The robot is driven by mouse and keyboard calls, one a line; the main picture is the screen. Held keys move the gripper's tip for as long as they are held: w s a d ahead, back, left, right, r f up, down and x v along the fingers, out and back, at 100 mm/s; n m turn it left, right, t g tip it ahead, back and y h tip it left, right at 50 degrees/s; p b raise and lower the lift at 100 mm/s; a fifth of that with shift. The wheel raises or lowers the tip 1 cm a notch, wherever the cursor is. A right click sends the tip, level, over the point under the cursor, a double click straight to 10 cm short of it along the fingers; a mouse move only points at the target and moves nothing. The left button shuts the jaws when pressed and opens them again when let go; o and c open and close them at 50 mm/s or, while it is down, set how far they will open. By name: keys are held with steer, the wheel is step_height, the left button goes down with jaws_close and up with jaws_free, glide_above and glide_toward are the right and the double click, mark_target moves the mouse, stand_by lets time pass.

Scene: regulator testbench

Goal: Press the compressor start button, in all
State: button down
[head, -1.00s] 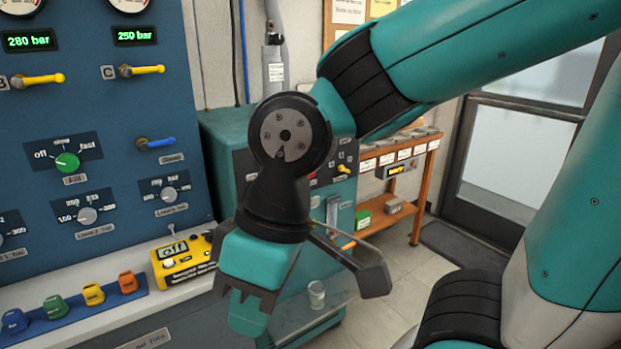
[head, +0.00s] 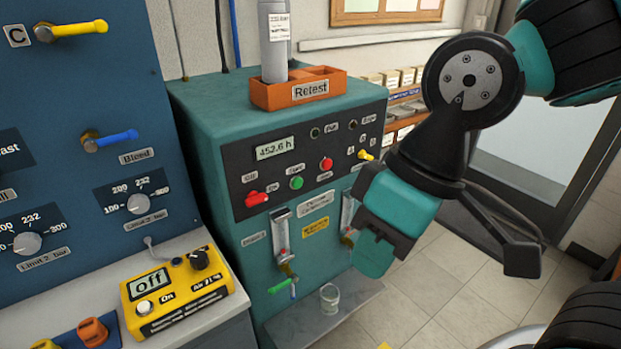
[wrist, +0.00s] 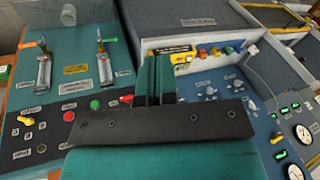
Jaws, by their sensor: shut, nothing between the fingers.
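The compressor (head: 215,130) is a teal cabinet with a dark control panel, right of the blue test bench. On the panel are a green button (head: 296,182), a red button (head: 326,163) and a red switch (head: 256,198). Their small labels are hard to read. The display reads 452.6 h. In the wrist view the green button (wrist: 95,104) and red button (wrist: 69,116) show left of the fingers. My gripper (head: 375,256) is shut and empty, pointing down, right of the buttons in the head view; it also shows in the wrist view (wrist: 155,75). It appears apart from the panel.
An orange Retest tray (head: 290,93) with a grey cylinder (head: 275,40) stands on the compressor. A yellow box (head: 180,290) reading off sits on the bench. A clear cup (head: 330,297) stands on the ledge below the flow tubes. Open floor lies to the right.

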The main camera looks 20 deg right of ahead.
mark_target(297, 183)
steer(key=w+f+m+t+y, duration=0.1)
steer(key=w+f+m, duration=0.25)
steer(key=w, duration=0.45)
steer(key=w+f+m+t+y, duration=0.2)
steer(key=w+f+m, duration=0.15)
steer(key=w, duration=0.35)
steer(key=w+d+f+m+t, duration=0.4)
steer(key=w+d+f+m, duration=0.2)
steer(key=w+f, duration=0.4)
steer(key=shift+m+h, duration=0.4)
steer(key=shift+m, duration=0.3)
steer(key=shift+r, duration=0.1)
steer(key=w+a+p, duration=0.2)
steer(key=w, duration=0.6)
steer(key=shift+w+a, duration=0.2)
steer(key=shift+a, duration=0.1)
steer(key=shift+w, duration=0.15)
steer(key=shift+w+a, duration=0.15)
steer(key=shift+w, duration=0.1)
